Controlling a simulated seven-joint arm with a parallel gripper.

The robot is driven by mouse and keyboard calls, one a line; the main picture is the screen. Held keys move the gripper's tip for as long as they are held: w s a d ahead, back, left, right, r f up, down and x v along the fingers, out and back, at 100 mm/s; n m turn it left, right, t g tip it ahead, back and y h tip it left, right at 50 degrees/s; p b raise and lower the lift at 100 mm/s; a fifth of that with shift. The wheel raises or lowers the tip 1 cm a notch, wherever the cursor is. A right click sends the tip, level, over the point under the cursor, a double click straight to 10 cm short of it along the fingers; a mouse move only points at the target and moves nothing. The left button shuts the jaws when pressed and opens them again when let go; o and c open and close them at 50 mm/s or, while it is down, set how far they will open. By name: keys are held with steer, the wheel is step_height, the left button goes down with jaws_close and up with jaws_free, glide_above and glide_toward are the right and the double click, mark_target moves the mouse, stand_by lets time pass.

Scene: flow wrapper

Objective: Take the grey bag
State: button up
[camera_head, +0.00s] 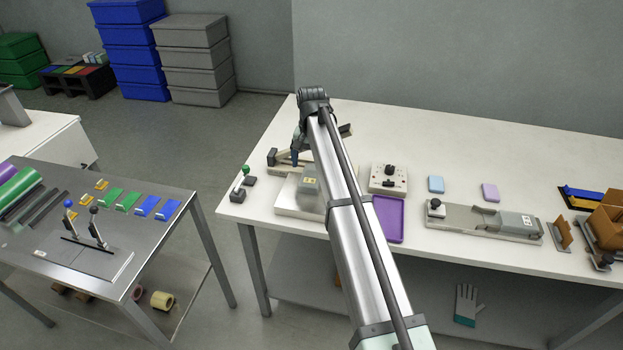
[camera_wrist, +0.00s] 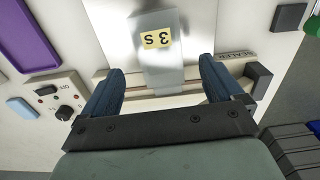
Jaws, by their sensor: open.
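A grey bag (camera_wrist: 150,20) with a yellow label reading "3 S" lies upside down in the wrist view, its lower end between the fingers of my gripper (camera_wrist: 163,70). The blue fingers are open and stand apart from the bag on both sides. In the head view the grey bag (camera_head: 310,187) lies on a pale plate (camera_head: 288,208), partly hidden by my arm. My gripper (camera_head: 297,158) is just behind it there, pointing down. I cannot tell how high the fingertips are above the bag.
A bar marked SEALER (camera_wrist: 238,56) lies behind the bag. A control box with knobs (camera_head: 388,180) and a purple tray (camera_head: 388,220) are to the right. A small lever with a green knob (camera_head: 244,172) stands at left. Farther right a fixture holds another grey item (camera_head: 518,222).

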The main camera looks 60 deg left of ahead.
mark_target(311, 176)
step_height(311, 176, down, 5)
steer(key=shift+s+d, duration=0.1)
steer(key=shift+d, duration=0.05)
steer(key=c, duration=1.1)
steer(key=shift+r, duration=0.2)
